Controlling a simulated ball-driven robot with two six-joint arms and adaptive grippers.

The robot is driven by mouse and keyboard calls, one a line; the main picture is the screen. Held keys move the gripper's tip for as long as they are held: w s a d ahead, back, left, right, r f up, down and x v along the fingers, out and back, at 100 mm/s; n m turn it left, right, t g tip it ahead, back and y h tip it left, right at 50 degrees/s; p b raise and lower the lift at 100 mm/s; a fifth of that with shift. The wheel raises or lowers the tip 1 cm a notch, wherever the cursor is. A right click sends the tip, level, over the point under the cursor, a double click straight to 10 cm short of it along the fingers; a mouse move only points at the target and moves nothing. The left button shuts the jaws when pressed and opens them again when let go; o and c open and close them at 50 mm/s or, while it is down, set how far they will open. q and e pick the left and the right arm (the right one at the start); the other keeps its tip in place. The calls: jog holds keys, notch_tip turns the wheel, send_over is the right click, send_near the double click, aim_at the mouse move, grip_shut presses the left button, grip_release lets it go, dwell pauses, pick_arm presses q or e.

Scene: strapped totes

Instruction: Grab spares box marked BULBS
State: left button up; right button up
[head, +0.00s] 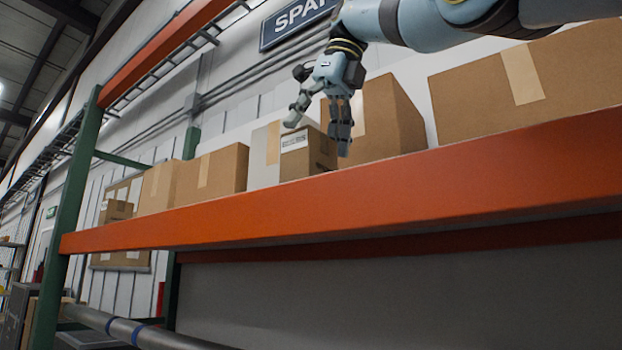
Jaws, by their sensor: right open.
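A small brown cardboard box (300,163) with a white label stands at the front of the shelf, behind the orange beam. The label has dark print too small to read, so I cannot tell if it says BULBS. My right gripper (318,137) reaches down from the upper right and is open. One finger is above the small box's label side and the other hangs in front of its right side. I cannot tell whether either finger touches the box. My left gripper is not in view.
The orange shelf beam (330,205) runs across in front. Larger brown boxes stand to the right (530,85), behind the gripper (395,120) and to the left (223,170). A green upright (68,220) stands at left, and a sign (295,22) hangs above.

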aim_at(310, 160)
jog(key=b+x, duration=0.1)
jog(key=x, duration=0.1)
jog(key=s+b+x, duration=0.1)
jog(key=b+x, duration=0.1)
jog(key=shift+d+f, duration=0.1)
jog(key=shift+f, duration=0.25)
jog(key=shift+w+f, duration=0.15)
jog(key=shift+f, duration=0.1)
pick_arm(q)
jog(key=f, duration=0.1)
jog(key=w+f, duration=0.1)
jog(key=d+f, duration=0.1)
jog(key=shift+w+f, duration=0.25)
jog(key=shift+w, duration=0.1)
pick_arm(e)
jog(key=shift+w+r, duration=0.1)
jog(key=c, duration=0.4)
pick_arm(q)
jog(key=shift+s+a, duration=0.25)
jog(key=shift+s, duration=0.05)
pick_arm(e)
jog(key=c, duration=0.7)
jog(key=shift+c, duration=0.2)
